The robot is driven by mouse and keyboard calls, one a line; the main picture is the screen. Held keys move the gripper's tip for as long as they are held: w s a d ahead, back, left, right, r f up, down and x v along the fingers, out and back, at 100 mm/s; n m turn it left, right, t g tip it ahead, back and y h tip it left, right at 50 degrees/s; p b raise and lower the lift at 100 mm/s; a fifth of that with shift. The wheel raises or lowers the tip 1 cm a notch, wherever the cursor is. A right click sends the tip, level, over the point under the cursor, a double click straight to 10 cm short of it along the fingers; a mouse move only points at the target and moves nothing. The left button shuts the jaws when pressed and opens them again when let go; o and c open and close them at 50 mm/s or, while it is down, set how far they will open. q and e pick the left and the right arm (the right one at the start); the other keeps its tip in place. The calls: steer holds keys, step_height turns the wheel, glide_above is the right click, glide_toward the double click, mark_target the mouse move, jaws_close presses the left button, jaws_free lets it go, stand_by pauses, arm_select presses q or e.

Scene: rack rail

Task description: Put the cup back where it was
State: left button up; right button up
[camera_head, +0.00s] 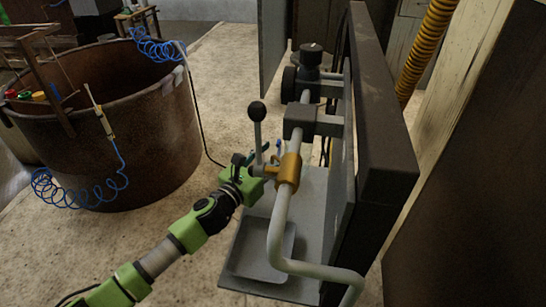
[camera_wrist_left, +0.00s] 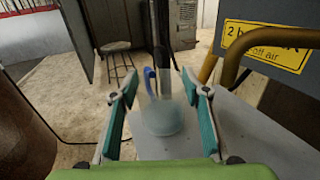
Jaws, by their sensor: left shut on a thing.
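A clear, pale cup (camera_wrist_left: 162,118) with a blue handle (camera_wrist_left: 150,82) stands upright between the teal finger pads in the left wrist view. My left gripper (camera_wrist_left: 161,97) is shut on it. In the head view my left gripper (camera_head: 270,155) is beside the lever post and the orange pipe fitting, and the cup is mostly hidden there. A grey plate (camera_wrist_left: 236,130) lies below the cup. I cannot tell whether the cup touches it. My right gripper is in neither view.
A lever with a black ball (camera_head: 256,112), a bent pale pipe (camera_head: 277,230) and a dark upright panel (camera_head: 385,110) crowd the gripper. A shallow grey tray (camera_head: 262,270) is in front. A rusty tub (camera_head: 150,145) with blue coiled hoses stands left. A yellow sign (camera_wrist_left: 268,48) is at right.

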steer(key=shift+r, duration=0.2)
arm_select(q)
steer(key=shift+f, duration=0.1)
steer(key=o, duration=1.2)
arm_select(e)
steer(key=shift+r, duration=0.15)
arm_select(q)
steer(key=shift+o, duration=0.2)
steer(key=p+v, duration=0.2)
steer(key=v, duration=0.9)
steer(key=shift+s+a, duration=0.3)
steer(key=shift+s, duration=0.15)
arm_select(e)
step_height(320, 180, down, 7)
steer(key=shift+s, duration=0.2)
